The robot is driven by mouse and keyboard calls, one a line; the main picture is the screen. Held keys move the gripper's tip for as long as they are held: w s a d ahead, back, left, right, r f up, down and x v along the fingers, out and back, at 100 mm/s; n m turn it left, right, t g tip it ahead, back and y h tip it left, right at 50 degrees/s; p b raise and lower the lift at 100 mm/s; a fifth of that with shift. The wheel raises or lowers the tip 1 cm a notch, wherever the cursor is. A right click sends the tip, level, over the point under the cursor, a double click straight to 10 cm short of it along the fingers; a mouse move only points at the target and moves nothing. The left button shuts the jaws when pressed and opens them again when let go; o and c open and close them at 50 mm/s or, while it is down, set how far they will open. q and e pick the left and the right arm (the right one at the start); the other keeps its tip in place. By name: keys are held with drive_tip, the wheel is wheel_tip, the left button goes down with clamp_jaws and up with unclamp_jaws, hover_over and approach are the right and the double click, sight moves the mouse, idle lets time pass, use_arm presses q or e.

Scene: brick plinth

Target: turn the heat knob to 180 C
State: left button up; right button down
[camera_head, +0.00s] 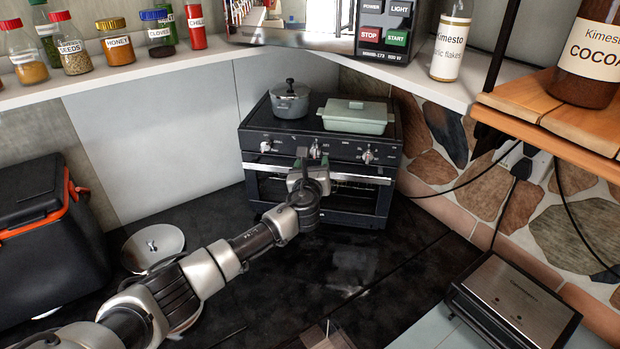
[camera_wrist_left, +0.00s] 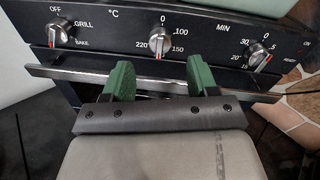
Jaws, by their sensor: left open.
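The heat knob (camera_head: 315,150) is the middle silver knob on the black oven's (camera_head: 346,197) front panel. In the left wrist view the heat knob (camera_wrist_left: 160,42) sits among the marks 0, 100, 150 and 220 under °C. Its grip bar stands near vertical, with a red mark at the lower end, between 150 and 220. No 180 label is readable. My left gripper (camera_head: 312,164) is at the oven front. In the left wrist view its green fingers (camera_wrist_left: 160,68) are open and empty, one on each side below the knob, apart from it. My right gripper is not in view.
A grill knob (camera_wrist_left: 60,32) and a minute knob (camera_wrist_left: 257,53) flank the heat knob. The oven door handle (camera_wrist_left: 75,72) runs just below, behind the fingers. A grey pot (camera_head: 290,103) and a green lidded dish (camera_head: 355,117) stand on the oven top. A cable runs right.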

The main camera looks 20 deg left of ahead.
use_arm(q)
drive_tip(key=shift+s+d+b, duration=0.15)
drive_tip(key=shift+s, duration=0.75)
drive_tip(key=shift+s+d+b, duration=0.2)
drive_tip(key=shift+s, duration=0.75)
drive_tip(key=shift+s+d+b, duration=0.15)
drive_tip(key=shift+s, duration=0.75)
